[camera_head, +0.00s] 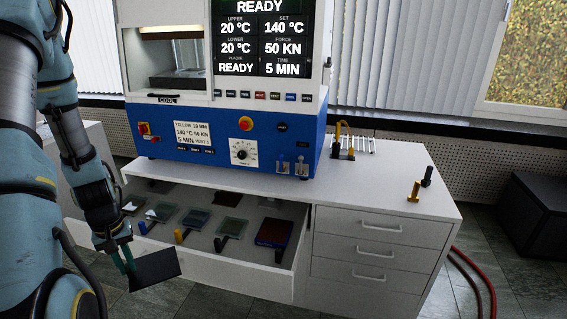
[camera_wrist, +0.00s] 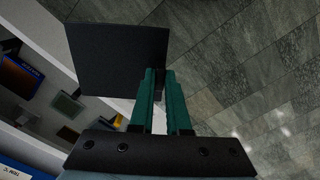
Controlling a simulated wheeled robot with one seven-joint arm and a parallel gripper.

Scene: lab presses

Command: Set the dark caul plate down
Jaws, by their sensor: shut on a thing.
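The dark caul plate (camera_head: 155,269) is a flat, near-black square in the lower left of the head view. It also fills the upper left of the wrist view (camera_wrist: 118,58). My gripper (camera_head: 127,262) is shut on its edge and holds it in the air, in front of the open drawer and above the grey floor. In the wrist view the green fingers (camera_wrist: 160,84) close on a small dark part at the plate's right edge. The plate touches nothing else that I can see.
The open drawer (camera_head: 215,268) holds several plates with coloured handles and a blue-edged dark block (camera_head: 273,233). The blue and white press (camera_head: 232,130) stands on the white cabinet (camera_head: 395,190). A yellow and a black peg stand on the clear right end of the top.

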